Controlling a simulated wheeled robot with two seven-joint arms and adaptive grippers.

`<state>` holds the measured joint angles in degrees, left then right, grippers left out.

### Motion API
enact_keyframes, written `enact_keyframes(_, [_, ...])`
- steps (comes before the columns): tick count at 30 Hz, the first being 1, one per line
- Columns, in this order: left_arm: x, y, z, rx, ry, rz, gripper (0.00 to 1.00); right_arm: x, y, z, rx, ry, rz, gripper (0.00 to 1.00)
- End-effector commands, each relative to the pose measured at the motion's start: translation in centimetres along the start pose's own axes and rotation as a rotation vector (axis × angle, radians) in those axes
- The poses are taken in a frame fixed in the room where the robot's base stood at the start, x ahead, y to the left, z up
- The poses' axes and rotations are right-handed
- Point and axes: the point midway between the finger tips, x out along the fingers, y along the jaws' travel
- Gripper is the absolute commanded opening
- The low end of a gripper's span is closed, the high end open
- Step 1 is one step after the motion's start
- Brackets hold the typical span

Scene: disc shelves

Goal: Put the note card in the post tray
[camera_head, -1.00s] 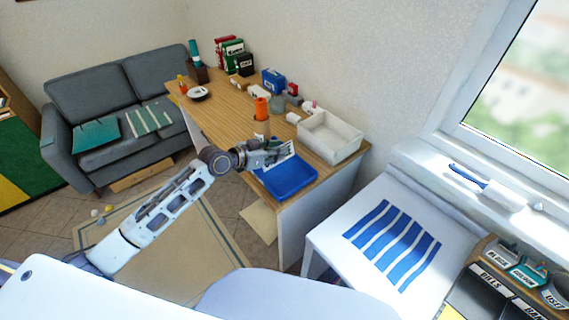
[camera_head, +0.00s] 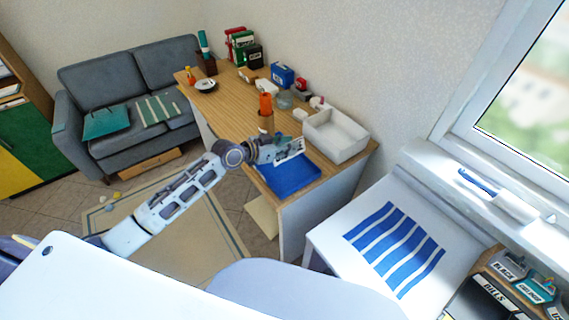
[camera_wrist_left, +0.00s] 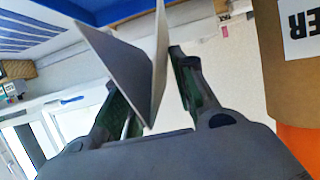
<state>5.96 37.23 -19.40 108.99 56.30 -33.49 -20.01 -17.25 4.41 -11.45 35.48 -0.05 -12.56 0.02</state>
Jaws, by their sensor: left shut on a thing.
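The note card (camera_head: 290,149) is a white folded card with dark print. My left gripper (camera_head: 276,151) is shut on it and holds it above the back edge of a shallow blue tray (camera_head: 290,180). The blue tray lies at the desk's near end; I take it as the post tray, though no label on it is legible. In the left wrist view the card (camera_wrist_left: 122,62) stands between the fingers of the left gripper (camera_wrist_left: 152,95), its two faces spread at an angle. Blue shows beyond it. My right gripper is not in view.
A deep white bin (camera_head: 336,136) stands right of the blue tray on the wooden desk (camera_head: 232,108). A white table with blue stripes (camera_head: 393,245) is at the right.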

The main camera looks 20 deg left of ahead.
Motion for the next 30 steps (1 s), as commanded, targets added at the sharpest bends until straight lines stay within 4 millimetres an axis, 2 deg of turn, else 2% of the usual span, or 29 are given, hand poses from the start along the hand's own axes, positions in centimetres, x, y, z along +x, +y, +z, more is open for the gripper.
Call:
enact_keyframes(9, [1.6,0.0,4.0,-0.003,-0.002,0.0,0.17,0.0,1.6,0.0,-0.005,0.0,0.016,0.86])
enact_keyframes(17, [1.9,0.0,4.7,0.0,-0.001,0.0,0.17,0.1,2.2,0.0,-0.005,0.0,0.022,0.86])
enact_keyframes(24, [1.9,0.0,4.8,-0.001,-0.002,0.0,0.17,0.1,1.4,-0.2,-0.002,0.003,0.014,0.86])
enact_keyframes(30, [2.6,0.0,6.4,-0.002,-0.003,-0.001,0.17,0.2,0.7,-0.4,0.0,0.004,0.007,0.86])
